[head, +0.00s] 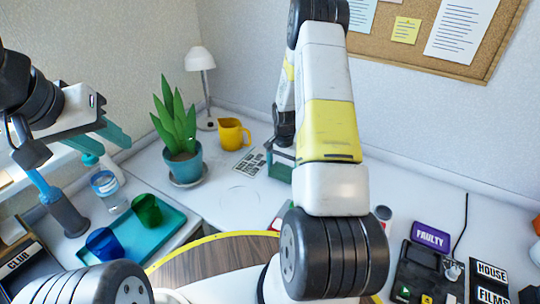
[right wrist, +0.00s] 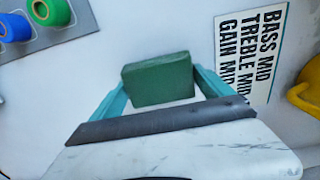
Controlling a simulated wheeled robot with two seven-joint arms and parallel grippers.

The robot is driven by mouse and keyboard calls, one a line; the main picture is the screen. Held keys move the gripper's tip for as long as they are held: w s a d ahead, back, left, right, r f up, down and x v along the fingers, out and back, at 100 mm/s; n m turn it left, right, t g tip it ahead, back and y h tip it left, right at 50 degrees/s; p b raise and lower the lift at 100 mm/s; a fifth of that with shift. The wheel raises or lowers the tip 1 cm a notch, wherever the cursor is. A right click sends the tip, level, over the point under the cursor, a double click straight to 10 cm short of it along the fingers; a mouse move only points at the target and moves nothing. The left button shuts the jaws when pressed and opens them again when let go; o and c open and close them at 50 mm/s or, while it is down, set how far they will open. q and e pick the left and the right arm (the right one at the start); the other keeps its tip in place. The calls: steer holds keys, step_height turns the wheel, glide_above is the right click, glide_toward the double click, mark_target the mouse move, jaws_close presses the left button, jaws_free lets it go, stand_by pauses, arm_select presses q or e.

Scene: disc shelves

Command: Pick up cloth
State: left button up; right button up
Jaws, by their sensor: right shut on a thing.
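A dark green, block-shaped thing that looks like a folded cloth (right wrist: 158,80) sits between the two teal fingers of my right gripper (right wrist: 160,88) in the right wrist view. The fingers press on its two sides. In the head view my right gripper (head: 282,160) is low over the white table behind my arm, and only a little of the green thing shows there. I cannot tell whether it touches the table. My left gripper (head: 116,147) is open and empty at the upper left, above the teal tray's far side.
A printed card (head: 249,162) and yellow jug (head: 231,136) are near my right gripper. A potted plant (head: 178,125) stands left of them. A teal tray (head: 172,232) holds green and blue cups. A FAULTY sign (head: 431,235) stands right. Spools (right wrist: 48,12) are upper left in the wrist view.

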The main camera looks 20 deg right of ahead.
mark_target(282, 171)
step_height(282, 171, up, 2)
steer(key=shift+w+r, duration=0.1)
steer(key=shift+r, duration=0.1)
steer(key=shift+s+a+r, duration=0.2)
steer(key=shift+s+a, duration=0.15)
steer(key=shift+s, duration=0.35)
steer(key=s+a, duration=0.2)
steer(key=s, duration=0.2)
steer(key=s+a+r, duration=0.1)
steer(key=s+a, duration=0.1)
steer(key=s, duration=0.2)
steer(key=s+a, duration=0.2)
steer(key=s, duration=0.3)
steer(key=shift+s+a+r, duration=0.1)
steer(key=shift+a+r, duration=0.05)
steer(key=o, duration=0.8)
steer(key=c, duration=0.5)
